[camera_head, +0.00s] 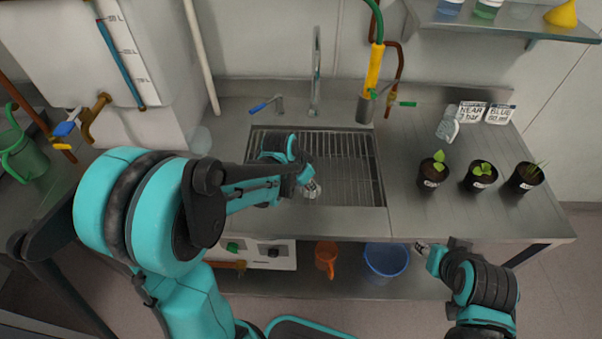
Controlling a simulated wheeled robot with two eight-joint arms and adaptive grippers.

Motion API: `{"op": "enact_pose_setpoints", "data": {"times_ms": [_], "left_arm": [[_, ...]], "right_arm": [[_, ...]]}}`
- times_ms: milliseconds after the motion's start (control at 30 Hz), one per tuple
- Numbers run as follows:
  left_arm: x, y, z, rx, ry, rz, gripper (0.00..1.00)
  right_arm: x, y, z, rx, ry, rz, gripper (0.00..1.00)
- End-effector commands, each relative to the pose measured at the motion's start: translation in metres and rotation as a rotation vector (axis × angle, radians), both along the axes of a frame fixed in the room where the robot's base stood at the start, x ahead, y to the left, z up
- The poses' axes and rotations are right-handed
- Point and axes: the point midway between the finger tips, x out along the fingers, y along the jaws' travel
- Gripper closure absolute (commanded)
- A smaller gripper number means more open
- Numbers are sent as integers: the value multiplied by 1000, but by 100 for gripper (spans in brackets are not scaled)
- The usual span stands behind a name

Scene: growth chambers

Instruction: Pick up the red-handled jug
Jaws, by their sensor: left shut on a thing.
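My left gripper (303,175) is over the sink, shut on a small clear, greyish thing (312,189). The gripper hides much of it, and I see no red handle on it, so I cannot tell if it is the jug. Another clear vessel (447,128) is on the steel counter behind the plant pots; no red handle shows on it. An orange jug (326,258) stands on the lower shelf. My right gripper (422,248) is by the counter's front edge at the lower right; its fingers are too small to read.
The sink (355,160) has a wire rack and a tall tap (316,70) behind it. Three potted plants (433,178) stand on the right counter (420,220). A blue bucket (386,262) is below. A green watering can (25,155) stands far left.

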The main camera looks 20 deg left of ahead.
Motion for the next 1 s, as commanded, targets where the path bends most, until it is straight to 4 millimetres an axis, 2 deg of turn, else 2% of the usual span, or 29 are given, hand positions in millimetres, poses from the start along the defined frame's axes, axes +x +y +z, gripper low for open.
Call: {"op": "enact_pose_setpoints", "data": {"times_ms": [433, 800, 1000], "left_arm": [[0, 0, 9, 0, 0, 0, 100], [0, -1, 45, 0, 0, 0, 100], [-3, -27, 58, 0, -1, -4, 100]], "right_arm": [[0, 0, 4, 0, 0, 0, 60], [0, 0, 21, 0, 0, 0, 60], [0, 0, 27, 0, 0, 0, 60]]}}
